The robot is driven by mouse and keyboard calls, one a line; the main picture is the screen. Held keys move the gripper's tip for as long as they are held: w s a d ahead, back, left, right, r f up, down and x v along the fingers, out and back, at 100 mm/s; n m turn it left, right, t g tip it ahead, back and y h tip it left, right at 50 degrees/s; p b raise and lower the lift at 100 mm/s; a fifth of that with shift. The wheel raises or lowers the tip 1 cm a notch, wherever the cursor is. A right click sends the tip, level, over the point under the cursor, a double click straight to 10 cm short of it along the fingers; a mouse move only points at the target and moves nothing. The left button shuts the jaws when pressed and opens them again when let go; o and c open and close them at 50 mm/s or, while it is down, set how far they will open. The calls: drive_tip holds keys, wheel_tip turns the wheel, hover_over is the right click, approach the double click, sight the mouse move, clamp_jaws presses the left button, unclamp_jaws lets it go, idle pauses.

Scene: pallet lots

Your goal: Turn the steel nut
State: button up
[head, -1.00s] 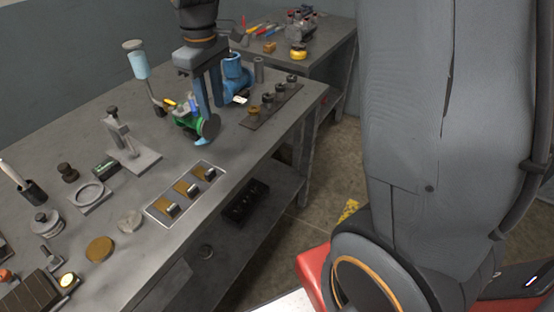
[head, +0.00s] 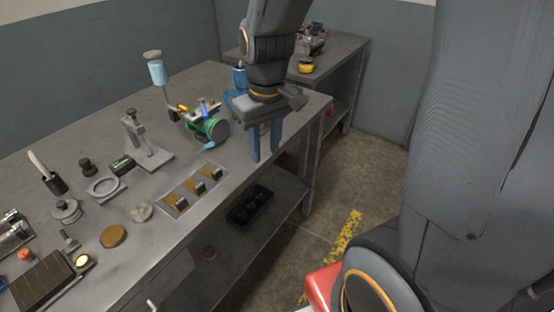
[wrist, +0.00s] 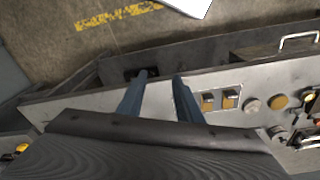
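My gripper (head: 265,155) hangs at the table's front edge, toward its right end, fingers pointing down. It also shows in the wrist view (wrist: 160,76), where the two blue-grey fingers stand apart with nothing between them. It is open and empty. I cannot make out the steel nut in either current view. The dark strip with several nut-like pieces, seen earlier near the right end of the table, is now hidden behind my gripper and arm.
A panel with three switches (head: 178,203) lies left of my gripper, near the front edge of the grey table (head: 150,235). A green round device (head: 212,130) and a stand with a light-blue cylinder (head: 157,72) are behind. A lower shelf (head: 222,232) holds a black tray.

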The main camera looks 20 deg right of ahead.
drive_tip(key=shift+s+d+f+m, duration=0.15)
drive_tip(key=shift+s+d+m, duration=0.1)
drive_tip(key=shift+s, duration=0.6)
drive_tip(key=shift+s+d+f+m, duration=0.15)
drive_tip(key=shift+s+d+m, duration=0.1)
drive_tip(key=shift+s, duration=0.55)
drive_tip(key=shift+m, duration=0.9)
drive_tip(key=s, duration=0.1)
drive_tip(key=s+d+f, duration=0.1)
drive_tip(key=s, duration=0.2)
drive_tip(key=shift+d+f, duration=0.25)
drive_tip(key=shift+d, duration=0.05)
drive_tip(key=shift+s, duration=0.1)
